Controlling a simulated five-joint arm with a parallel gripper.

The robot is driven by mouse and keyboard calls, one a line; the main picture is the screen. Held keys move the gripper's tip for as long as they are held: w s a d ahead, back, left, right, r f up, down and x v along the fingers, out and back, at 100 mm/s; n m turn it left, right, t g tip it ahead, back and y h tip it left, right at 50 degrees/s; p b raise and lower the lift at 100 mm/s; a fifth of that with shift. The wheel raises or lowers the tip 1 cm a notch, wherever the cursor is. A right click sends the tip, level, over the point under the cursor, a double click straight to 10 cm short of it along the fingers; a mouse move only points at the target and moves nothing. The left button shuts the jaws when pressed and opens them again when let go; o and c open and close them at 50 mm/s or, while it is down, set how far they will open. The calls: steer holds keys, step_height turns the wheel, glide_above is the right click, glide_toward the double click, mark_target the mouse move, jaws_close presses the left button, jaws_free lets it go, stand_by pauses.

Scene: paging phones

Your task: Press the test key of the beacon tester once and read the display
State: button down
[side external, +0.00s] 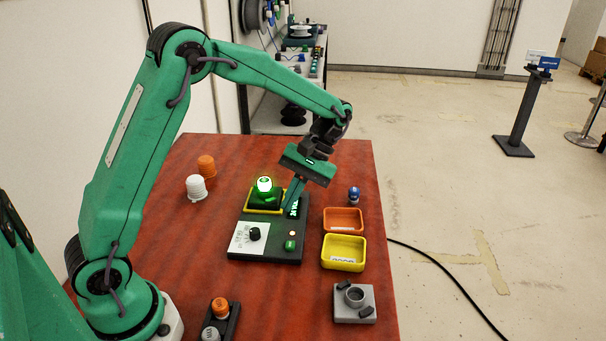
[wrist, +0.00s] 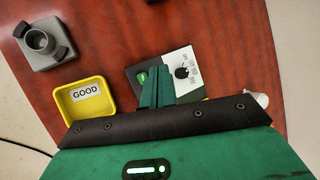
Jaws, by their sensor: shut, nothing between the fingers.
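The beacon tester (side external: 270,247) is a dark panel on the red table, with a white dial card and black knob (side external: 254,234). A green key (side external: 290,245) is near its front right corner, below a small pale lamp (side external: 292,233). The key also shows in the wrist view (wrist: 141,77), just left of my fingertips. A beacon (side external: 265,184) glows green-white in the yellow-edged socket. The small display (side external: 294,210) shows lit green characters, partly hidden by my fingers and too small to read. My gripper (side external: 289,208) is shut and empty, pointing down above the tester.
Orange (side external: 343,226) and yellow (side external: 343,265) bins stand right of the tester; the yellow one reads GOOD in the wrist view (wrist: 87,91). A blue beacon (side external: 354,195), a grey fixture (side external: 342,315), orange and white beacons (side external: 196,188) and a front holder (side external: 221,323) surround it.

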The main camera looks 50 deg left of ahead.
mark_target(292, 242)
steer(key=shift+f, duration=0.3)
stand_by(0.4)
steer(key=shift+f, duration=4.25)
steer(key=shift+f, duration=0.9)
steer(key=shift+r, duration=0.9)
steer(key=shift+r, duration=0.2)
steer(key=shift+r, duration=2.35)
